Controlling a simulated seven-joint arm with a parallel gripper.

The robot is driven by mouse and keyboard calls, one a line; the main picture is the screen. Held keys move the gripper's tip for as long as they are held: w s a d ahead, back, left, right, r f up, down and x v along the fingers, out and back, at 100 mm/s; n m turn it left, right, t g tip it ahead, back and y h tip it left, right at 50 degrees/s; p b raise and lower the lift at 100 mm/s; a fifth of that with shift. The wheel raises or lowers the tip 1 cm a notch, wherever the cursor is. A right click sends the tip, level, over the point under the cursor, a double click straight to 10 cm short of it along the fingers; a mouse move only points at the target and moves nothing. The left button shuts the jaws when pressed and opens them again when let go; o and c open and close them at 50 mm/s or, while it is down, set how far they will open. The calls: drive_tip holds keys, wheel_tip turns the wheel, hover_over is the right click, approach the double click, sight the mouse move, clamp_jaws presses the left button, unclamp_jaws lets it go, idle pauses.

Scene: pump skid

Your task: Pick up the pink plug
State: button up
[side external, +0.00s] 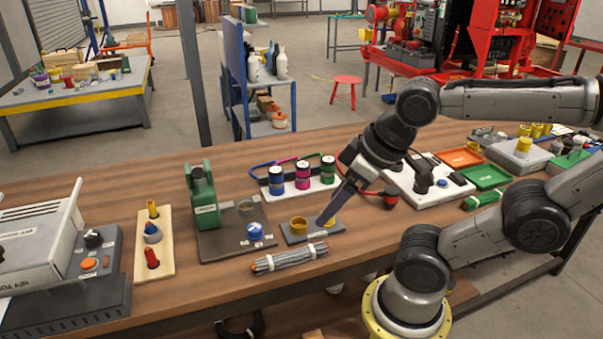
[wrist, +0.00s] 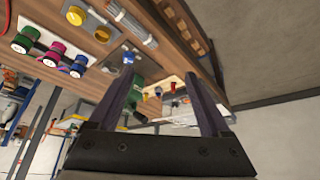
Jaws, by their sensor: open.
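The likely pink plug is the magenta cylinder with a dark, white-ringed top (side external: 303,175), upright between a blue one (side external: 276,181) and a green one (side external: 328,168) on a white base. It also shows at the left of the wrist view (wrist: 50,54). My gripper (side external: 322,222) is open, angled down-left in front of this row, over a small grey plate (side external: 299,238) with yellow pieces. In the wrist view my two fingers (wrist: 159,68) are spread with nothing held between them. The magenta cylinder lies outside them, to the left.
A green bottle-shaped block (side external: 203,195) stands left on a dark tray (side external: 225,246). A grey rod bundle (side external: 290,259) lies at the front. A white board (side external: 410,183) sits right of the row.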

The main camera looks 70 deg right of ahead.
drive_tip(key=shift+o, duration=1)
